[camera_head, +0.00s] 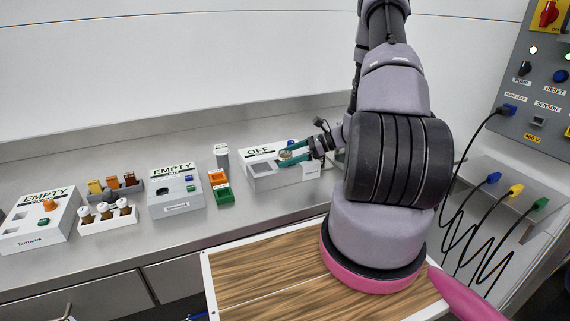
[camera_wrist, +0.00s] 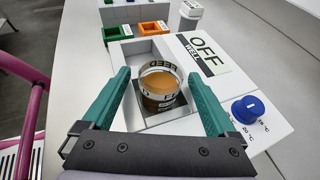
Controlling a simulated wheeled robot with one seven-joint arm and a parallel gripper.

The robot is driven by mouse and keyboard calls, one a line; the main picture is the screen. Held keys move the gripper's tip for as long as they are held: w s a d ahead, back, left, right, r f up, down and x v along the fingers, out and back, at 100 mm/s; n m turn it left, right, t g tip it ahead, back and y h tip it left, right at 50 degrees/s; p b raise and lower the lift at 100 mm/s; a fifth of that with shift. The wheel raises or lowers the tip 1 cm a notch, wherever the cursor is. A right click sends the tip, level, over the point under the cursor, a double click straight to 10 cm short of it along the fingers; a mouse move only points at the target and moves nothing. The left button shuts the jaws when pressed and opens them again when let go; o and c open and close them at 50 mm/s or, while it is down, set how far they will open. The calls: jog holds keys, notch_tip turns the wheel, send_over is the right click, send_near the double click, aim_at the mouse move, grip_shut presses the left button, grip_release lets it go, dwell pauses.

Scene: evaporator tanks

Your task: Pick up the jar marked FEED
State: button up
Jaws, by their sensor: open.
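A round jar (camera_wrist: 160,90) with amber contents and a pale lettered band stands in the square well of the white unit marked OFF WELL (camera_wrist: 212,84). Its lettering appears inverted and I cannot read it surely. My gripper (camera_wrist: 160,76) is open, with one teal finger to the left of the jar and one to the right. Gaps show between fingers and jar in the wrist view. In the head view my gripper (camera_head: 286,156) is over the same unit (camera_head: 262,184), and its fingers largely hide the jar.
A blue knob (camera_wrist: 248,108) stands on the unit near my right finger. Orange (camera_head: 217,175) and green (camera_head: 225,196) bins and a white-capped container (camera_head: 221,156) are left of it. Units marked EMPTY, small bottles and vials stand farther left. Cables hang at right.

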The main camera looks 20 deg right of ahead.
jog(key=shift+w+a+f, duration=0.15)
jog(key=shift+a, duration=0.2)
jog(key=shift+c, duration=0.3)
grip_shut()
